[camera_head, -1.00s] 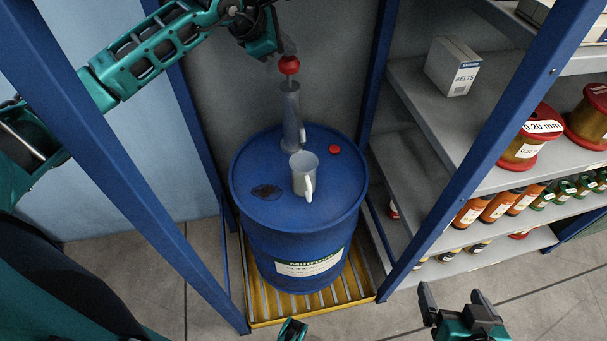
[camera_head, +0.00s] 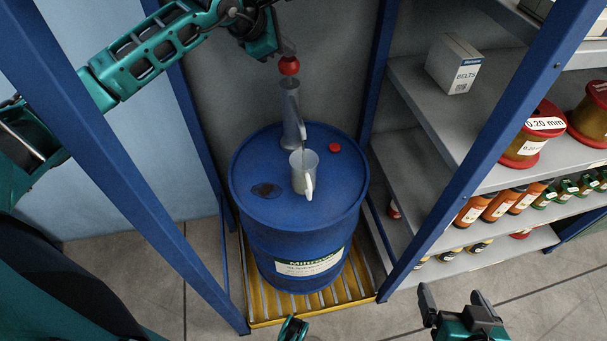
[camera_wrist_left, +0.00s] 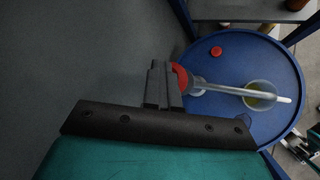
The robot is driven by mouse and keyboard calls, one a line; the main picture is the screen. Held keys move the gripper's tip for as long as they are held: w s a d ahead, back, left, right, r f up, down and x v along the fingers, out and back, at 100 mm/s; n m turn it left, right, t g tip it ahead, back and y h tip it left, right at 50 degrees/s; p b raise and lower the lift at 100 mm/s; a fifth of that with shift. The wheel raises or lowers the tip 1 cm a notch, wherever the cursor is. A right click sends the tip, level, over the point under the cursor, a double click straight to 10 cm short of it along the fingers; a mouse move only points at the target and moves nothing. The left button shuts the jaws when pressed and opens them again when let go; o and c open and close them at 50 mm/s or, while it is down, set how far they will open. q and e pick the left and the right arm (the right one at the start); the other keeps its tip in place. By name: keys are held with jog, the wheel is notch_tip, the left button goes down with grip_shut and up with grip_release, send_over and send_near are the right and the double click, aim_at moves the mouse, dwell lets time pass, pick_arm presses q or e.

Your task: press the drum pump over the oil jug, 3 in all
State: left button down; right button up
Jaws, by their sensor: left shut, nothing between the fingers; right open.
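The drum pump (camera_head: 292,115) stands upright on the blue drum (camera_head: 258,235); its red knob (camera_head: 289,66) is at the top. My left gripper (camera_head: 286,50) is shut and empty, with its fingertips right at the knob from above. In the left wrist view the closed fingers (camera_wrist_left: 161,85) are against or very close to the red knob (camera_wrist_left: 181,78). The oil jug (camera_head: 301,180), pale with a handle, stands on the drum under the spout, and some yellowish oil shows inside it in the left wrist view (camera_wrist_left: 259,96). My right gripper (camera_head: 455,302) is open and empty at the lower right.
A red cap (camera_head: 334,148) and a dark stain (camera_head: 266,191) are on the drum top. The drum stands on a yellow grated pallet (camera_head: 262,312) between blue posts (camera_head: 470,165). Shelves at right hold a belts box (camera_head: 454,65), wire spools (camera_head: 530,140) and several bottles.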

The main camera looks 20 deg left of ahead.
pick_arm(q)
jog(key=shift+s+f+b, duration=0.15)
jog(key=shift+f+b, duration=0.55)
jog(key=shift+f, duration=0.65)
dwell(0.5)
jog(key=shift+r, duration=0.1)
jog(key=shift+r+p, duration=0.85)
jog(key=shift+r, duration=0.45)
jog(key=shift+r+p, duration=1.95)
jog(key=shift+r, duration=1.3)
jog(key=shift+w, duration=0.2)
